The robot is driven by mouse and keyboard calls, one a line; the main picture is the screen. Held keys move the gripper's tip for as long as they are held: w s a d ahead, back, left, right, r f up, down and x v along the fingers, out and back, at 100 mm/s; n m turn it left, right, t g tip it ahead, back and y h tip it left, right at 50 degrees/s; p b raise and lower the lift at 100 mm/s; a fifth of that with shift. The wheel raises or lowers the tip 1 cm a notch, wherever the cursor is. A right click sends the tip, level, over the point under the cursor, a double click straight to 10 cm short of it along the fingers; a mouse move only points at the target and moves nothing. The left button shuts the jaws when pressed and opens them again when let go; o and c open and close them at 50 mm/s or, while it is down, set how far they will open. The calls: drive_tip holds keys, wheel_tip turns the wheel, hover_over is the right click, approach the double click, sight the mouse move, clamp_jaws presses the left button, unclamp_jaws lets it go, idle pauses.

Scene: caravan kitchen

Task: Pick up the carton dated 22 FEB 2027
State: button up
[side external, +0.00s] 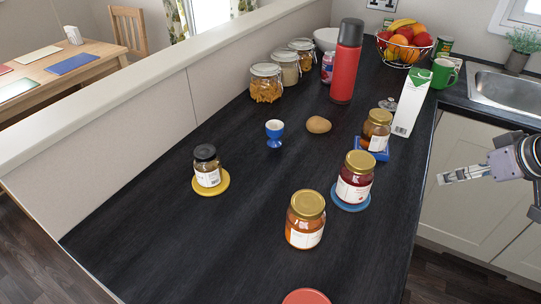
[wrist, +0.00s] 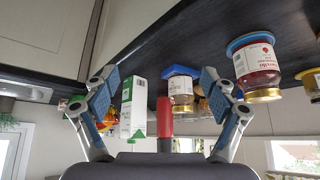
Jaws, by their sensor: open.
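A tall white and green carton (side external: 411,100) stands upright at the right edge of the dark counter, just behind the jar on the blue square base. Small print shows on its side, but I cannot read a date. The wrist view is upside down; there the carton (wrist: 133,108) shows between my two fingers, left of centre and farther off. My gripper (side external: 464,175) is at the right of the side view, off the counter's edge in front of the cupboards. In the wrist view my gripper (wrist: 160,80) is open and empty, with its fingers spread wide.
A jar on a blue square base (side external: 376,130) and a jar on a blue round coaster (side external: 354,180) stand near the carton. A red flask (side external: 345,65), fruit basket (side external: 403,48) and green mug (side external: 442,73) are behind. The sink (side external: 505,92) is right.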

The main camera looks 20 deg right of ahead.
drive_tip(key=w+d+r+m+g+h, duration=0.1)
drive_tip(key=w+d+r+m+g, duration=0.2)
drive_tip(key=w+r, duration=0.9)
drive_tip(key=m+h, duration=0.2)
drive_tip(key=m, duration=0.4)
hover_over(417, 86)
drive_tip(key=shift+a+r+g, duration=0.15)
drive_tip(key=shift+r+g, duration=0.05)
drive_tip(key=shift+g, duration=0.1)
drive_tip(key=shift+w+f, duration=0.2)
drive_tip(key=shift+w, duration=0.25)
drive_tip(key=x, duration=1)
drive_tip(key=shift+s+d+f, duration=0.2)
drive_tip(key=shift+d+f, duration=0.15)
drive_tip(key=shift+d, duration=0.1)
drive_tip(key=c, duration=1.7)
drive_tip(key=shift+r, duration=0.1)
clamp_jaws()
drive_tip(key=shift+r, duration=0.1)
